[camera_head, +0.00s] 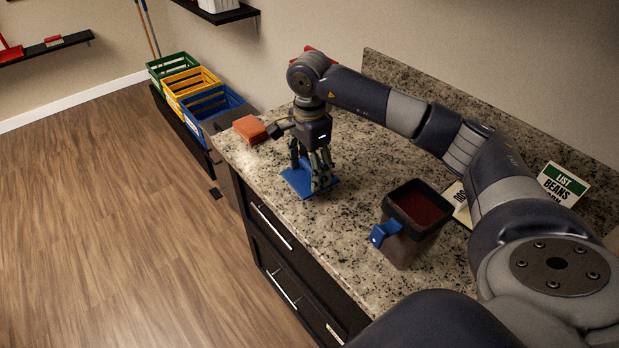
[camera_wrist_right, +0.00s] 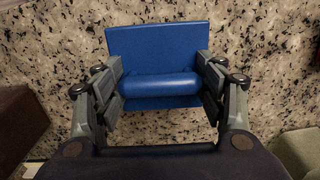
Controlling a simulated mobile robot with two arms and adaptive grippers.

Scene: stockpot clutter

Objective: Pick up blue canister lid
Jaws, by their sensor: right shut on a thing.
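The blue canister lid (camera_head: 298,181) is a flat square with a raised rounded bar across it. It lies at or just above the granite counter; I cannot tell whether it touches. My right gripper (camera_head: 316,172) points down over it. In the right wrist view the lid (camera_wrist_right: 157,45) shows between the fingers, and the gripper (camera_wrist_right: 160,88) is shut on its bar. An open canister (camera_head: 410,235) with a dark rim, a blue clasp and dark red contents stands nearer on the counter. My left gripper is not in view.
An orange-red block (camera_head: 250,129) sits at the counter's far left edge. A list sign (camera_head: 563,184) stands at the right by the backsplash. Green, yellow and blue crates (camera_head: 208,102) stand beyond the counter. Bare counter (camera_head: 345,215) lies between lid and canister.

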